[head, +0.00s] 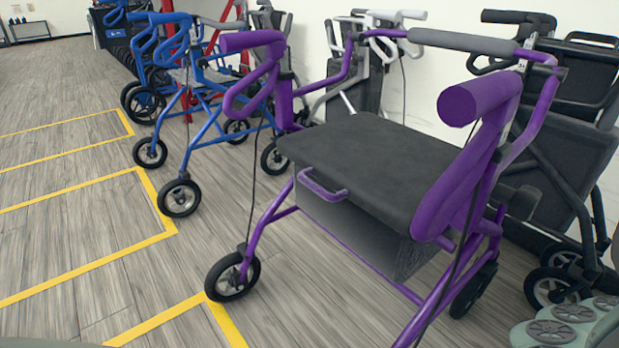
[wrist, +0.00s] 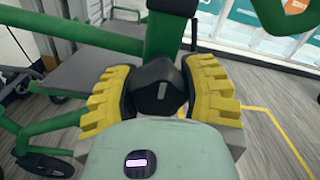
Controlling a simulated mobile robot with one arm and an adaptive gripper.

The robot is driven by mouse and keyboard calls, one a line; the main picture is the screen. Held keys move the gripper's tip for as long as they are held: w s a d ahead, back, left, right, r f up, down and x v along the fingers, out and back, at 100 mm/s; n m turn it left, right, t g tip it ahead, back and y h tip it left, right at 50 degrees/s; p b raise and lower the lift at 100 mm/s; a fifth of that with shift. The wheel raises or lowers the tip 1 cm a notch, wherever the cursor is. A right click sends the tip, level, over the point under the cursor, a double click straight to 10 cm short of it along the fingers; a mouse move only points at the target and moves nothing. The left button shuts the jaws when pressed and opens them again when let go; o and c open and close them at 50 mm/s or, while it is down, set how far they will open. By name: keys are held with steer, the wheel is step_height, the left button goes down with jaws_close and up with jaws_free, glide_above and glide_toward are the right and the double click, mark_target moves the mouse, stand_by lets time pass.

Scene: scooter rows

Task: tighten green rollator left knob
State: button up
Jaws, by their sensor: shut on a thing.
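In the wrist view my gripper (wrist: 160,98) has its two yellow, ridged fingers on either side of a black knob (wrist: 159,84). It is shut on the knob, with the fingers touching its left and right sides. The knob sits at the foot of a green upright tube of the green rollator (wrist: 163,32). More green tubes and a grey seat (wrist: 92,72) show behind it. The knob's lower part is hidden by my gripper's body. The head view shows neither the green rollator nor my gripper's fingers.
In the head view a purple rollator (head: 350,160) stands close in front, with blue rollators (head: 190,85) behind it at the left. Black folded frames (head: 560,130) line the wall at right. The floor with yellow lines (head: 80,200) is clear at left.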

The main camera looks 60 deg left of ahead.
steer(key=shift+r+m, duration=0.2)
steer(key=shift+m, duration=0.1)
steer(key=o, duration=1.2)
steer(key=shift+f, duration=0.1)
steer(key=shift+a, duration=0.1)
steer(key=shift+w+a+f, duration=0.1)
steer(key=shift+a, duration=0.5)
steer(key=s+a, duration=0.1)
steer(key=a, duration=0.9)
steer(key=shift+a, duration=0.4)
